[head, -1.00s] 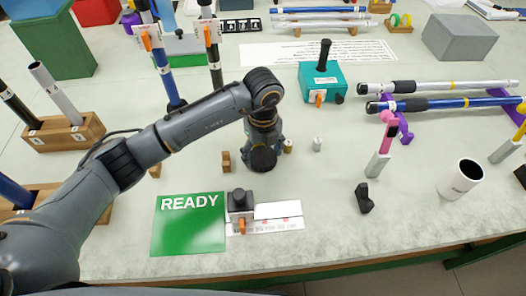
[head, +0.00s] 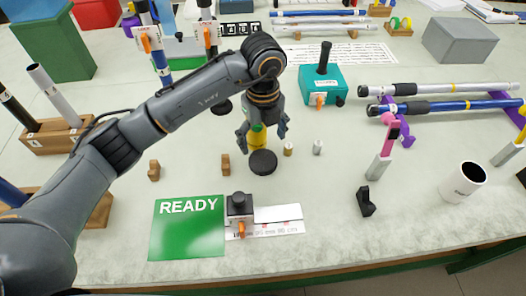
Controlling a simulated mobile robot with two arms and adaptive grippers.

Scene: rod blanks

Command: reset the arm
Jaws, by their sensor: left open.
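My left arm comes in from the left and reaches over the middle of the table. Its gripper (head: 262,138) points down with its fingers apart. A yellow piece (head: 258,139) shows between the fingers, just above a round black disc (head: 263,163) on the table. I cannot tell whether the yellow piece and the disc are one thing, or whether the fingers touch it. My right gripper is not in view.
A green READY card (head: 188,228) and a black-knobbed device (head: 239,208) lie in front. Small metal cylinders (head: 288,149) stand right of the disc. A teal box (head: 322,84) is behind, and a white mug (head: 463,181) stands at right. Rod holders (head: 60,137) stand at left.

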